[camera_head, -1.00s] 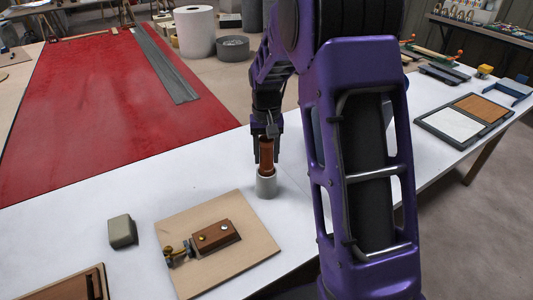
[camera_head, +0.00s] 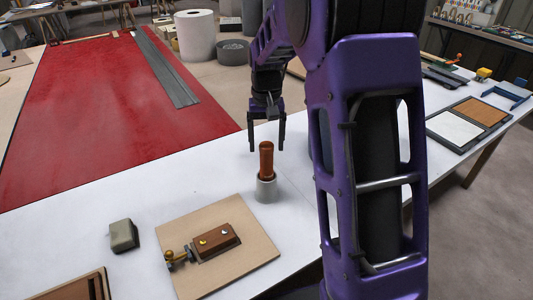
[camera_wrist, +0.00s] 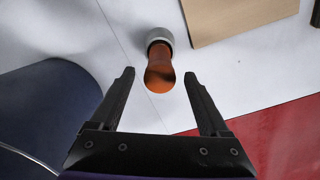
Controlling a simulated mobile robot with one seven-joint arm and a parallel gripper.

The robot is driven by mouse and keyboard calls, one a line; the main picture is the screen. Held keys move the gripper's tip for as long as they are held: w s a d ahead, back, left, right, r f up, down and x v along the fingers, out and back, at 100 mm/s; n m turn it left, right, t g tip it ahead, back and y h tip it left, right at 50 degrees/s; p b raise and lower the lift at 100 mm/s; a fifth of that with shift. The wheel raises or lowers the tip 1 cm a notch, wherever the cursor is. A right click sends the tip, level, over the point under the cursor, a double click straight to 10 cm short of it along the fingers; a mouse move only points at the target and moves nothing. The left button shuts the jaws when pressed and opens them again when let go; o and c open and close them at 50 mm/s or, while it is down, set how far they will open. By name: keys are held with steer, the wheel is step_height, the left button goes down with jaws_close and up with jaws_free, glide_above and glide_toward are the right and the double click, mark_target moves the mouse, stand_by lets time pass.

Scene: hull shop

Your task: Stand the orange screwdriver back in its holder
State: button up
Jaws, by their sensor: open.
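The orange screwdriver (camera_head: 266,160) stands upright in its grey cylindrical holder (camera_head: 266,190) on the white table, with its orange-brown handle up. Its shaft is hidden inside the holder. In the wrist view the handle (camera_wrist: 159,72) points toward the camera, with the holder's rim (camera_wrist: 160,36) around its base. My gripper (camera_head: 266,148) is open and empty, above and behind the handle. In the wrist view the fingers (camera_wrist: 158,76) are spread apart on either side of the handle's top, with clear gaps.
A wooden board with a brown latch block (camera_head: 217,240) lies in front of the holder, and a grey-green block (camera_head: 123,235) sits left of it. A framed two-panel tray (camera_head: 440,128) lies at right. White table (camera_head: 90,210) around the holder is free.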

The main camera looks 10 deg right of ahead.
step_height(320, 180, up, 7)
steer(key=shift+f+p, duration=0.2)
steer(key=shift+p, duration=0.2)
